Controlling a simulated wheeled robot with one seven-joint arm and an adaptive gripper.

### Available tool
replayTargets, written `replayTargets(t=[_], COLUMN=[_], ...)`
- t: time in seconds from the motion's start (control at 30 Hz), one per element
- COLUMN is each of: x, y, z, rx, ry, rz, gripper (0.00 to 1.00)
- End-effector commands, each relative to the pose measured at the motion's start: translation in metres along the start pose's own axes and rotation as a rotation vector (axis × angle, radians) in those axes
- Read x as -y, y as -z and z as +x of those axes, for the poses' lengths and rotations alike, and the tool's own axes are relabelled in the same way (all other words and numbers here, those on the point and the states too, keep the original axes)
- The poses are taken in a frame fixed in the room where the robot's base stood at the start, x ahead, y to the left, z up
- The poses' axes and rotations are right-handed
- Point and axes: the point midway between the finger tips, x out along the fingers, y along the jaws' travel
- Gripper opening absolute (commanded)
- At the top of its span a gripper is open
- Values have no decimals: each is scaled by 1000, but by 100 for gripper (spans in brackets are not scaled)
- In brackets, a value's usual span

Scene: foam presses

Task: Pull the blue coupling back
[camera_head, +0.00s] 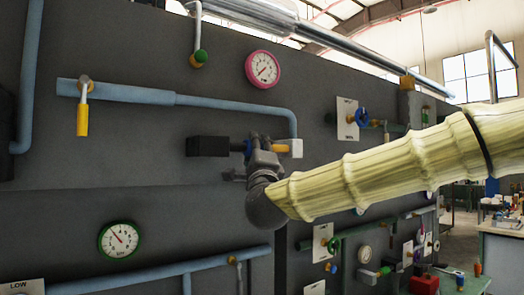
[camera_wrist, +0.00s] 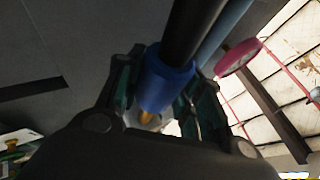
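The blue coupling (camera_wrist: 167,80) is a short blue sleeve around a black rod (camera_wrist: 190,28). In the wrist view it lies between the two fingers of my gripper (camera_wrist: 163,88), with little gap visible on either side; I cannot tell whether they press on it. An orange tip (camera_wrist: 147,117) shows at its near end. In the head view my gripper (camera_head: 256,147) is at the blue coupling (camera_head: 248,147), which is mostly hidden by the fingers. The black body (camera_head: 207,146) is to its left, an orange fitting (camera_head: 281,148) and a white block (camera_head: 296,148) to its right.
A blue pipe (camera_head: 240,106) runs above and bends down to the white block. A red-rimmed gauge (camera_head: 262,69), a yellow-handled valve (camera_head: 83,115) and a green-rimmed gauge (camera_head: 119,240) are on the dark panel. More valves stand at the right, beyond my arm.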

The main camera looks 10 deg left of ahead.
Motion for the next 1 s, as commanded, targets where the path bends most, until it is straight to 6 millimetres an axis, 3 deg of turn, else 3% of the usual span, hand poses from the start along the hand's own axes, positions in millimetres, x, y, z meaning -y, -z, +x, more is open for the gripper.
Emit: replayTargets(t=[0.03,0.13,0.57,1.0], x=[-2,-2,-1,0], y=[-3,-2,0,-1], z=[-2,-2,-8,-82], rx=[5,4,1,3], ry=[-4,-4,-2,-3], rz=[1,0,-1,0], gripper=[43,58,58,58])
